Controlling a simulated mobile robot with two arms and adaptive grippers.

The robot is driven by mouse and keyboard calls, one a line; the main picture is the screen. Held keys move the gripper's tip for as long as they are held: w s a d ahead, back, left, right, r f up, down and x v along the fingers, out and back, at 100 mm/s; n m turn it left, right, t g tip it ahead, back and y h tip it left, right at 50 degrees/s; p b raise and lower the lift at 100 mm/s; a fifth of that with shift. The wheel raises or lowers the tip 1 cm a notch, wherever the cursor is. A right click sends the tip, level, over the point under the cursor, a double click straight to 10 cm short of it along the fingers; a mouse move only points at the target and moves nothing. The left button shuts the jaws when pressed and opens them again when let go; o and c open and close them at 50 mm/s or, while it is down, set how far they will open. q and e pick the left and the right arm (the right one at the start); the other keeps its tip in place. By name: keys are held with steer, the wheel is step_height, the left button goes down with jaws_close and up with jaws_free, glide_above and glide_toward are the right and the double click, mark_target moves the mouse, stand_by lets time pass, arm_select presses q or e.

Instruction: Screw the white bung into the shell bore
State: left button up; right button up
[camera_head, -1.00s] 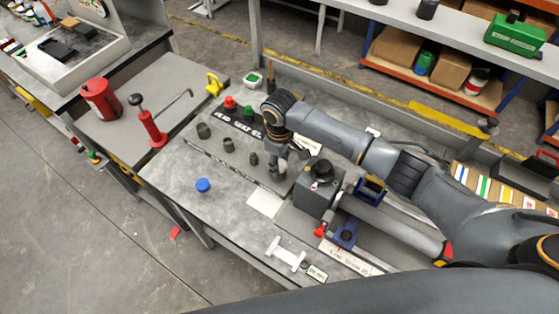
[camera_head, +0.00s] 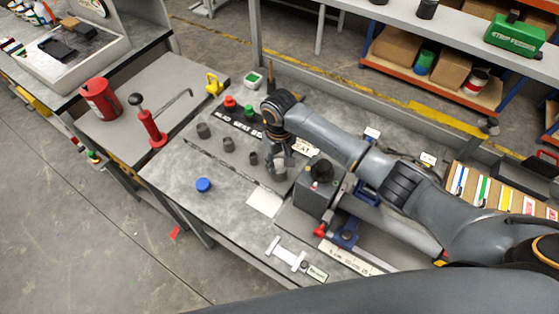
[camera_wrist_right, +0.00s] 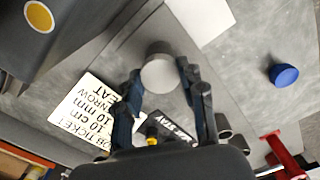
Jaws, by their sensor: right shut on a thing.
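My right gripper (camera_head: 278,168) is shut on a light grey cylinder, which shows between the fingers in the right wrist view (camera_wrist_right: 158,72). In the head view the fingers largely hide this piece, and I cannot tell whether it touches the bench. The gripper is at the end of a row of grey cylinders (camera_head: 227,144), left of a grey block (camera_head: 314,197) with a black round top. I cannot make out a clearly white bung. A grey tubular body (camera_head: 378,222), possibly the shell, lies right of the block, partly under my arm; its bore is not visible. My left gripper is not in view.
A blue cap (camera_head: 203,185) stands on the bench, left of a white sheet (camera_head: 264,202). Red (camera_head: 230,101) and green (camera_head: 249,111) bungs stand behind the row. A white bracket-shaped piece (camera_head: 286,253) lies near the front edge. The bench around the blue cap is clear.

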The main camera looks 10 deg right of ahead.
steer(key=m, duration=0.4)
steer(key=shift+m, duration=0.3)
steer(key=m, duration=0.4)
steer(key=shift+m, duration=0.3)
steer(key=o, duration=0.8)
steer(key=shift+c, duration=0.2)
